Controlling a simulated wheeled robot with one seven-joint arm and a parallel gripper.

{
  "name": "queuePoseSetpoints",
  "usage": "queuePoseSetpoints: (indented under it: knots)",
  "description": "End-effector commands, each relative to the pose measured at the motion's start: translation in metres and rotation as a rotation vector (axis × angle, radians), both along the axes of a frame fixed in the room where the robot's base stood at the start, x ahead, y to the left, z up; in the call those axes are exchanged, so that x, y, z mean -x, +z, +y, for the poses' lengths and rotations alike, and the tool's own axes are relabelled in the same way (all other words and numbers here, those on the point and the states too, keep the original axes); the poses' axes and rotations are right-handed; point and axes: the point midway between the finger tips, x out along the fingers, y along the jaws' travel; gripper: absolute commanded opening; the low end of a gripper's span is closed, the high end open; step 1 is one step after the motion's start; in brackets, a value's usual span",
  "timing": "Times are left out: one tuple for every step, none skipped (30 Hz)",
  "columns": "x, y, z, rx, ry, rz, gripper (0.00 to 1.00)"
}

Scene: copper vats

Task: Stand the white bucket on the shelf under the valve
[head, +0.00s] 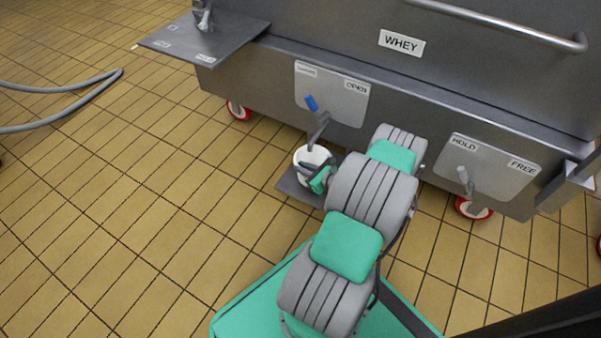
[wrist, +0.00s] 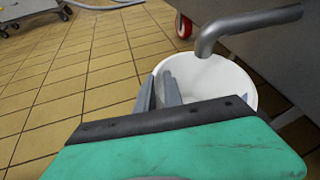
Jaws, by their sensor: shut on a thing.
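The white bucket (head: 301,153) is upright in front of the steel vat, over the small dark shelf (head: 292,189). It also shows in the wrist view (wrist: 243,85), with the end of the grey spout (wrist: 208,42) over its opening. The valve has a blue handle (head: 311,103) on a plate with an OPEN label, and its spout (head: 318,131) bends down to the bucket. My gripper (wrist: 158,90) is shut on the bucket's near left rim. My gripper hides part of the bucket, so I cannot tell whether its base touches the shelf.
The vat (head: 440,100) carries a WHEY label and a rail. To the right is a HOLD/FREE lever (head: 463,178) above a red caster (head: 472,209). A grey side plate (head: 190,45) juts out at upper left. A hose (head: 75,95) lies on the otherwise clear tiled floor at left.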

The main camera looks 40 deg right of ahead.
Motion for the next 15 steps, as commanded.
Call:
queuePoseSetpoints:
  knots:
    - [-0.008,-0.002,0.0,0.003,0.001,0.0,0.0]
    - [-0.011,-0.002,0.0,0.002,0.001,0.001,0.0]
    - [-0.014,-0.001,0.0,0.003,0.001,0.001,0.0]
    - [-0.018,-0.001,0.0,0.002,0.0,0.0,0.0]
    - [-0.022,-0.001,0.001,0.002,0.0,0.0,0.0]
    - [-0.025,-0.007,0.001,0.001,-0.001,0.0,0.0]
    - [-0.023,-0.017,0.001,0.0,-0.002,0.001,0.0]
    - [-0.023,-0.024,0.001,-0.001,-0.003,0.001,0.0]
    - [-0.023,-0.032,0.001,0.0,-0.003,0.001,0.0]
    - [-0.023,-0.036,0.0,0.001,-0.003,0.0,0.0]
    - [-0.023,-0.038,0.0,0.001,-0.004,-0.001,0.0]
    - [-0.023,-0.038,0.0,0.001,-0.004,-0.001,0.0]
    - [-0.023,-0.036,-0.001,0.001,-0.004,-0.001,0.0]
    - [-0.023,-0.035,0.0,0.002,-0.004,0.0,0.0]
    - [-0.022,-0.035,0.0,0.002,-0.004,0.0,0.0]
